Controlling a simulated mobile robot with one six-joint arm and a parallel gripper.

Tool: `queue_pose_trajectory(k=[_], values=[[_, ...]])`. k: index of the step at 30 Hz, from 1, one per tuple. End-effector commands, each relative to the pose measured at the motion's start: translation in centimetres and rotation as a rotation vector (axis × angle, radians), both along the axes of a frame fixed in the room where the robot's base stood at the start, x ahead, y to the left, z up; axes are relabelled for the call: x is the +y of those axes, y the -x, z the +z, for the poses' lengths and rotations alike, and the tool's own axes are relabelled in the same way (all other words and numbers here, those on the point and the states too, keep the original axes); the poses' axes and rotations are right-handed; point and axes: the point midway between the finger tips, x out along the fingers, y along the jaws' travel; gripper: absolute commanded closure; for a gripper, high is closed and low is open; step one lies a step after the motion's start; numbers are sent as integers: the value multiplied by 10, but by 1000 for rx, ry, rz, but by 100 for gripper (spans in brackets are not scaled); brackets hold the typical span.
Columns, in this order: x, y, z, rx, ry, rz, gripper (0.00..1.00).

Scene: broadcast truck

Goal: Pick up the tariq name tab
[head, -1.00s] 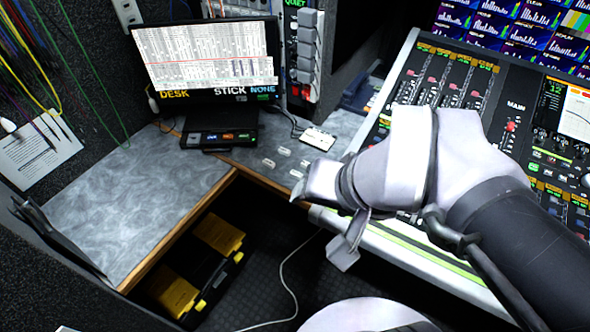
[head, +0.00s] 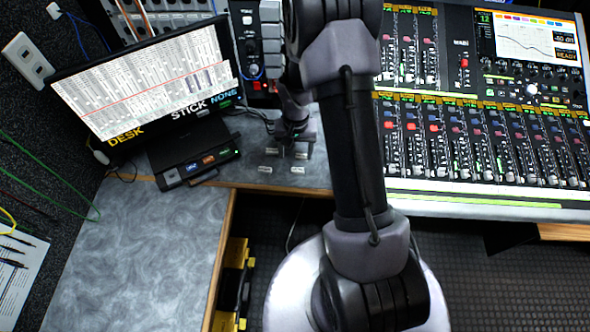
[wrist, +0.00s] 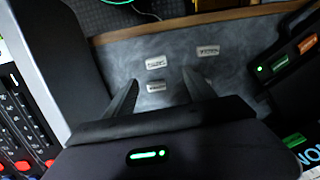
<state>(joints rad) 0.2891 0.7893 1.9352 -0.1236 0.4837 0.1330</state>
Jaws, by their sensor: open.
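Several small pale name tabs lie on the grey desk below my gripper. In the head view one tab (head: 265,169) is at the left front and another (head: 297,170) at the right front. The wrist view shows an upper left tab (wrist: 156,63), an upper right tab (wrist: 208,51) and a lower tab (wrist: 158,87). Their lettering is too small and blurred to tell which reads tariq. My gripper (wrist: 160,84) is open and empty, pointing down over the desk. The lower tab appears between its fingers in the wrist view. The gripper also shows in the head view (head: 292,146).
A monitor (head: 150,85) and a black button box (head: 193,158) stand left of the tabs. A mixing console (head: 470,140) fills the right side. The desk's wooden front edge (head: 282,188) is close to the tabs. Bare desk (head: 140,255) lies at the front left.

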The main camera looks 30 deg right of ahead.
Motion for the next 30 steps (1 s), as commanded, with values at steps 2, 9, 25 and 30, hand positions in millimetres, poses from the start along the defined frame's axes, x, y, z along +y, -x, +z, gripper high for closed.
queue_pose_trajectory(k=[2, 9, 25, 30], values=[[0, 0, -18, 0, 0, 0, 36], [-3, 2, -42, -1, -1, 0, 36], [-6, 4, -76, -1, 0, 1, 64], [-6, 4, -76, -1, 0, 1, 97]])
